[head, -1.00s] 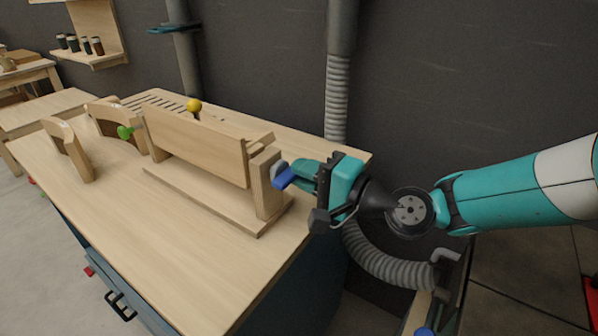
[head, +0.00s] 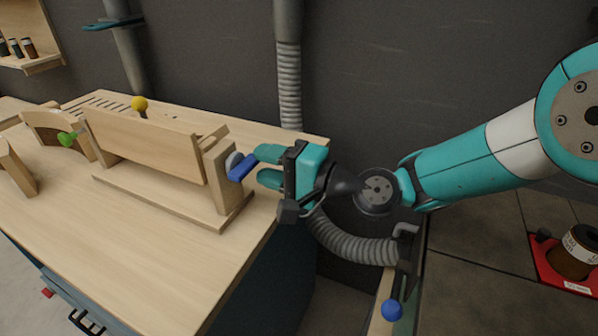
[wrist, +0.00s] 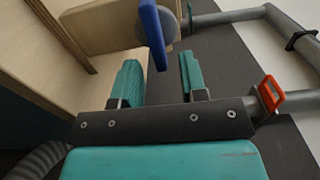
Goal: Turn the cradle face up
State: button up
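The wooden cradle (head: 150,147) hangs between end posts on a flat wooden base (head: 160,198) on the bench. A broad plain side shows; I cannot tell which face is up. A yellow knob (head: 139,103) stands above its back edge, and a green knob (head: 68,138) is at its left end. A blue handle (head: 242,169) sits on a grey hub outside the right post (head: 222,178). My gripper (head: 262,166) is open and empty, just right of the handle. In the wrist view the handle (wrist: 152,35) lies beyond the gap between the fingertips (wrist: 160,66).
The wooden bench top (head: 120,248) is clear in front of the base. A curved wooden form (head: 58,128) stands at left. A grey ribbed hose (head: 350,243) runs below my gripper. A dark jar (head: 574,255) sits on a red tray at right.

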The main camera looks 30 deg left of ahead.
jog(key=d+b, duration=0.2)
jog(key=d, duration=0.8)
jog(key=shift+w+d, duration=0.3)
jog(key=s+d+r+n+h+p, duration=0.2)
jog(key=s+d+r+h, duration=0.1)
jog(key=d, duration=0.6)
jog(key=s+d+r+n+h+p, duration=0.2)
jog(key=s+d+h, duration=0.4)
jog(key=d, duration=0.4)
jog(key=s+d+r+n+t+h+p, duration=0.1)
jog(key=s+d+r+h, duration=0.3)
jog(key=d, duration=0.6)
jog(key=shift+s+n+h+p, duration=0.15)
jog(key=shift+n+h+p, duration=0.25)
jog(key=shift+n+p, duration=0.35)
jog(key=shift+d+r, duration=0.1)
